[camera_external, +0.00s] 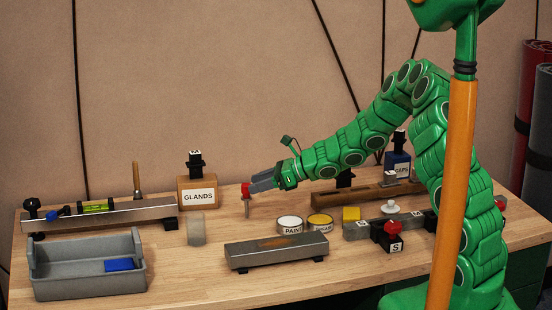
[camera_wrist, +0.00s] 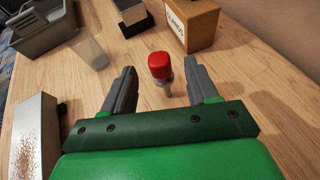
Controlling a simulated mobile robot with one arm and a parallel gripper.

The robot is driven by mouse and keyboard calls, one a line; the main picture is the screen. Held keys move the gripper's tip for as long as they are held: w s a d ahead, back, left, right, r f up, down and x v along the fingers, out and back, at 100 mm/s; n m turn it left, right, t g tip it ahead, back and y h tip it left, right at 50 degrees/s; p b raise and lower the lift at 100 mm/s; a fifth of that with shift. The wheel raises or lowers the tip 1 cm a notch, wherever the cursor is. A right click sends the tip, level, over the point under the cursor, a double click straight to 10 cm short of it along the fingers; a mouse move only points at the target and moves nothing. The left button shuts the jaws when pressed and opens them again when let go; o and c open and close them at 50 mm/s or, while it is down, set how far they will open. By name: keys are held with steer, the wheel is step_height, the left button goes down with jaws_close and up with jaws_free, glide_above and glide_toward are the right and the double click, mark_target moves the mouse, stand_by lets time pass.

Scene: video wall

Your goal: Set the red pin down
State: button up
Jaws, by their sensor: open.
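The red pin (camera_external: 246,188) has a red cap and a thin metal shank. In the wrist view the red pin (camera_wrist: 160,66) is between the tips of my gripper's two grey fingers, with a visible gap on each side. My gripper (camera_external: 256,186) is open and reaches in from the right, low over the table; it also shows in the wrist view (camera_wrist: 160,74). In the external view the fingertips partly overlap the cap.
The GLANDS box (camera_external: 198,194) stands behind and left of the pin. A translucent cylinder (camera_external: 196,230) is to the left, a grey tray (camera_external: 88,282) farther left. Bare wood surrounds the pin.

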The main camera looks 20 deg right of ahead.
steer(key=shift+v, duration=3)
steer(key=shift+s+a, duration=0.1)
steer(key=shift+s, duration=0.05)
